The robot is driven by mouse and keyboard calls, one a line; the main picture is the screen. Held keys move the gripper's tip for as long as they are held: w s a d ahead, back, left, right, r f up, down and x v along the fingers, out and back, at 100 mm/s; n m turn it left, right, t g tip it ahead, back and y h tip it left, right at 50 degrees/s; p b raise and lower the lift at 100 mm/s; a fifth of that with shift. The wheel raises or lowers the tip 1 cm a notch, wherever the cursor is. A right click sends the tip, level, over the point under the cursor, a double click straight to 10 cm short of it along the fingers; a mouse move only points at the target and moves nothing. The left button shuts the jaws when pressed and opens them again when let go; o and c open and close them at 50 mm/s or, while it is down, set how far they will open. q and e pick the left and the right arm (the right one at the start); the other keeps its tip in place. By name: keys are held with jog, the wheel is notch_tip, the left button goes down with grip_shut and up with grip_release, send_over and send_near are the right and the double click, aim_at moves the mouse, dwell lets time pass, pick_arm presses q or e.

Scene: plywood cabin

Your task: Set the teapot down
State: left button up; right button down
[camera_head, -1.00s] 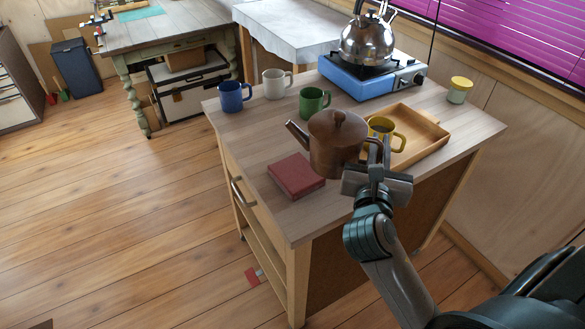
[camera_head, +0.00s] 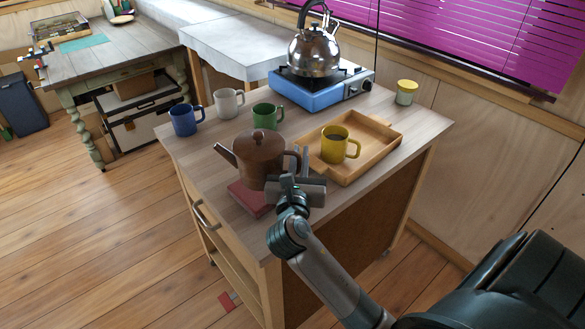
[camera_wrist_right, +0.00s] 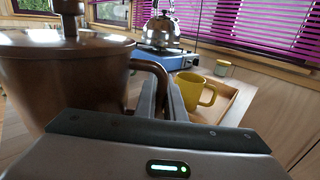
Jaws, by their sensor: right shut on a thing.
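The brown teapot (camera_head: 258,160), lid on and upright, has its spout to the left; its body fills the left of the right wrist view (camera_wrist_right: 65,85). My right gripper (camera_head: 300,165) is shut on the teapot's handle, also seen in the right wrist view (camera_wrist_right: 160,95). A flat red block (camera_head: 248,200) lies on the wooden cart top (camera_head: 205,165). The teapot appears over the block and hides much of it. I cannot tell whether its base touches the block. My left gripper is not in view.
A wooden tray (camera_head: 385,153) with a filled yellow mug (camera_head: 337,147) is close right of the gripper. Blue (camera_head: 184,121), white (camera_head: 227,104) and green (camera_head: 266,118) mugs stand behind. A kettle (camera_head: 314,54) sits on a blue stove (camera_head: 312,95); a lidded jar (camera_head: 406,93) is beyond.

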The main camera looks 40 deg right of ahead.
jog(key=shift+w+a+f, duration=0.2)
jog(key=shift+w+f, duration=0.15)
jog(key=shift+w, duration=0.25)
jog(key=shift+w+a+f, duration=0.15)
jog(key=shift+w+f, duration=0.15)
jog(key=shift+w, duration=0.25)
jog(key=shift+f, duration=2)
jog(key=shift+f, duration=0.15)
jog(key=c, duration=1.8)
grip_release()
jog(key=shift+c, duration=0.2)
jog(key=shift+s, duration=0.1)
